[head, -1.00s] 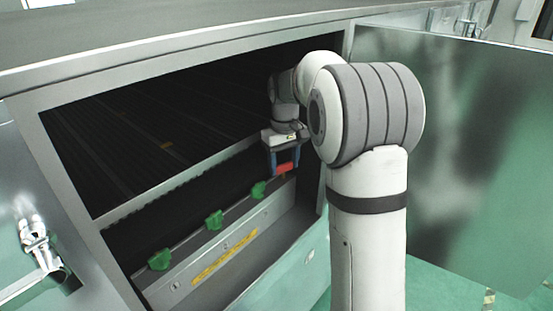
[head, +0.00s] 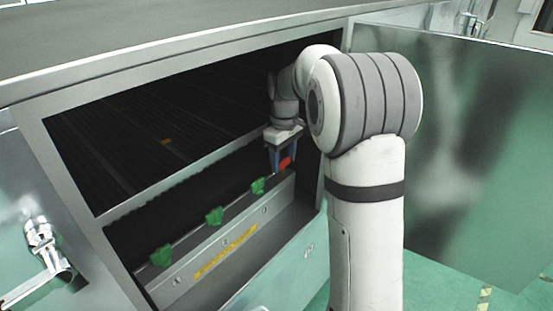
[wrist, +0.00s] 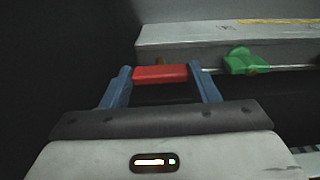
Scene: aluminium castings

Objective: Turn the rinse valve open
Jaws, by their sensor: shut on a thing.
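The red valve handle (head: 285,163) is at the far right end of the row of handles inside the open cabinet. My gripper (head: 283,167) reaches down to it. In the wrist view the red handle (wrist: 161,73) lies between the two blue fingers of my gripper (wrist: 160,76), with a finger against each end. The gripper is shut on it. The valve body under the handle is mostly hidden.
Green handles (head: 214,216) sit along the same ledge to the left; the nearest green handle (wrist: 247,62) is right of my gripper in the wrist view. A yellow label (head: 226,251) is on the ledge front. The cabinet door (head: 450,150) stands open at right.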

